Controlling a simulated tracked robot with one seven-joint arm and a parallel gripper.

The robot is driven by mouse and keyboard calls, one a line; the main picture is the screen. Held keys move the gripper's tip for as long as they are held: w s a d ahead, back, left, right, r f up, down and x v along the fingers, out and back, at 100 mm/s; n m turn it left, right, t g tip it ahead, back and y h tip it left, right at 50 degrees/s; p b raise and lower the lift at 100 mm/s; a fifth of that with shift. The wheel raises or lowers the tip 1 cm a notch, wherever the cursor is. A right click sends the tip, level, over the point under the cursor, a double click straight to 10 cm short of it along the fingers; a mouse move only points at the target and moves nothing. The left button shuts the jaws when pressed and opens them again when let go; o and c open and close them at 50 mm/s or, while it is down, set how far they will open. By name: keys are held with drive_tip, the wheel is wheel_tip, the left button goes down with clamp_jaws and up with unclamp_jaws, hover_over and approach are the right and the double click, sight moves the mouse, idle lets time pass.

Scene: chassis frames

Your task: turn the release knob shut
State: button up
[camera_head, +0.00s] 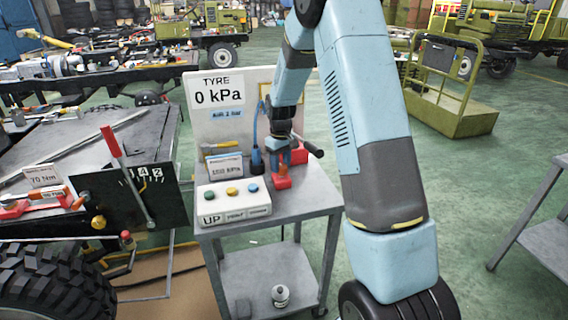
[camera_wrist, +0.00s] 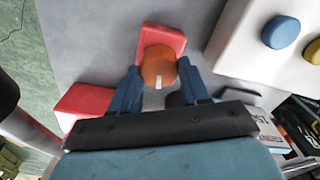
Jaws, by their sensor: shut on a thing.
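The release knob (camera_wrist: 158,70) is an orange, many-sided knob with a pale mark on its face. It stands on a red block (camera_wrist: 163,37) on the grey cart top. In the wrist view my gripper (camera_wrist: 159,78) has one blue finger on each side of the knob and is shut on it. In the head view my gripper (camera_head: 281,163) reaches down over the red block (camera_head: 281,183), and the knob is mostly hidden there. The mark points toward the bottom of the wrist view.
A white button box (camera_head: 233,201) stands at the cart's front left. Behind is a panel (camera_head: 225,92) reading TYRE 0 kPa. A blue hose part (camera_head: 256,150) and a black-handled lever (camera_head: 313,148) stand close to the gripper.

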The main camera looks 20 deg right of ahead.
sight(281, 165)
drive_tip(key=shift+w+a+r+m, duration=0.1)
drive_tip(key=shift+w+m, duration=0.05)
drive_tip(key=shift+m, duration=0.85)
drive_tip(key=o, duration=1.1)
drive_tip(key=shift+c, duration=0.2)
wheel_tip(281, 165, up, 14)
drive_tip(key=shift+f, duration=0.25)
